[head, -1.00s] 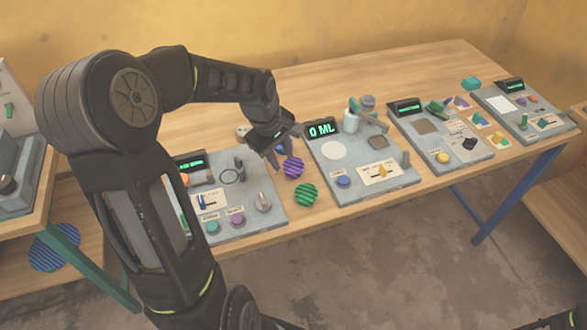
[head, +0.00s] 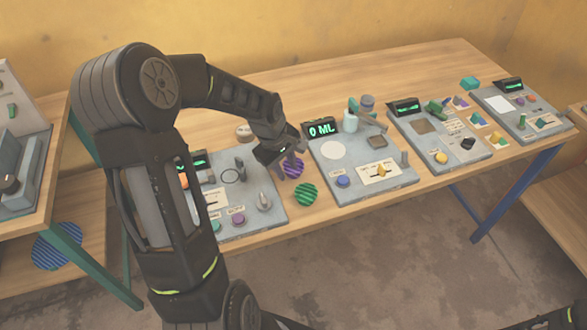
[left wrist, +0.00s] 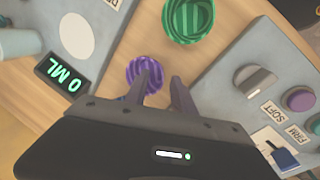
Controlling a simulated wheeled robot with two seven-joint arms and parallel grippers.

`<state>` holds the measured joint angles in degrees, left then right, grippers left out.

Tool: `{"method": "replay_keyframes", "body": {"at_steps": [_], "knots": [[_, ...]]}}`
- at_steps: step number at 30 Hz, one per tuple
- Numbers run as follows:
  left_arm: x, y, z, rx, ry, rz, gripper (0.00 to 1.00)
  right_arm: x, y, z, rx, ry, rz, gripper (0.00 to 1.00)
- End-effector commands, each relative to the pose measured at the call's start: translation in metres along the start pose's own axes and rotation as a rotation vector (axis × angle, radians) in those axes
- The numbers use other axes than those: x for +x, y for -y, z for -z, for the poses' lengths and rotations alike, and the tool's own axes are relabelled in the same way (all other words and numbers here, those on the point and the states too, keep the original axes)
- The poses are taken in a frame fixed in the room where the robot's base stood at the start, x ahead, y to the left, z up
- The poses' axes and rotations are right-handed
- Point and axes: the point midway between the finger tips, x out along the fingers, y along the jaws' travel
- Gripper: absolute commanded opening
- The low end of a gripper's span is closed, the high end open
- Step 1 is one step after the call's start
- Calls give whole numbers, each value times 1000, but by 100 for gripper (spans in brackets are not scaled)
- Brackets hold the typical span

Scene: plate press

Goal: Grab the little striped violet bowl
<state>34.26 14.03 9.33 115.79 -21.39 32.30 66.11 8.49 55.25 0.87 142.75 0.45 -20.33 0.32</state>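The little striped violet bowl (head: 294,168) stands on the wooden table, in the gap between two grey machine panels. In the left wrist view the bowl (left wrist: 140,72) shows beyond the fingers, partly hidden behind the left-hand finger. My left gripper (head: 287,164) is beside the bowl in the head view and partly covers it. In the left wrist view its two fingers (left wrist: 164,82) are apart, with nothing seen held between them. I cannot tell whether a finger touches the bowl.
A green striped bowl (head: 306,194) stands just in front of the violet one; it also shows in the left wrist view (left wrist: 188,18). The "0 ML" panel (head: 333,176) is close on the right, the knob panel (head: 250,214) on the left. A blue striped round thing (head: 57,247) lies lower left.

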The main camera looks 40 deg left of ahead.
Motion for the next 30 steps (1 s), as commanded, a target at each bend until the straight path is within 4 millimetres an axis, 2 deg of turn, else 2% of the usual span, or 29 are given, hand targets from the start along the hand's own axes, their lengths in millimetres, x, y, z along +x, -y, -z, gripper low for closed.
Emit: {"method": "replay_keyframes", "body": {"at_steps": [8, 20, 30], "knots": [[0, 0, 0, 0, 0, 0, 31, 0, 0, 0, 0, 0, 0, 36], [0, 0, 0, 0, 0, 0, 0, 0, 0, 0, 0, 0, 0, 36], [0, 0, 0, 0, 0, 1, 0, 0, 0, 0, 0, 0, 0, 36]]}}
